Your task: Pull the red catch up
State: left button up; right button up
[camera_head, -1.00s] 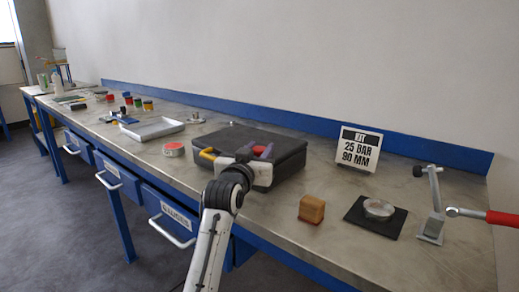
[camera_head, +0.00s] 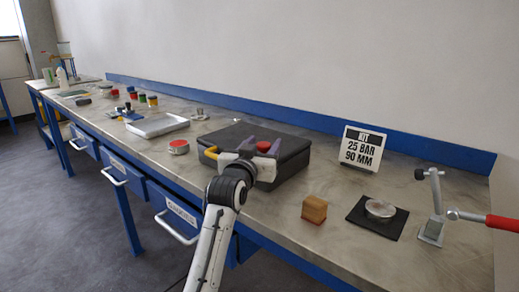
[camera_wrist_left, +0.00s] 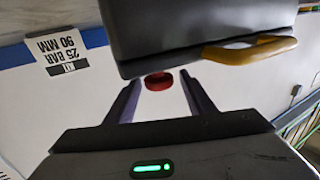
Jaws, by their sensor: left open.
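The red catch (camera_head: 263,146) is on the front of the dark case (camera_head: 288,150), near the case's yellow handle (camera_head: 210,153). My left gripper (camera_head: 261,143) is at the catch, with its two purple fingers open on either side. In the left wrist view the red catch (camera_wrist_left: 158,82) is at the case's edge, between the open fingertips (camera_wrist_left: 160,78), with a gap on each side. The catch's lower part is hidden by my gripper in the head view. My right gripper is not in view.
A sign (camera_head: 362,148) stands behind. A white tray (camera_head: 157,125) and red-topped tin (camera_head: 179,147) lie left.

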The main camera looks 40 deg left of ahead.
pick_arm(q)
jog(key=v, duration=1)
jog(key=shift+r, duration=0.1)
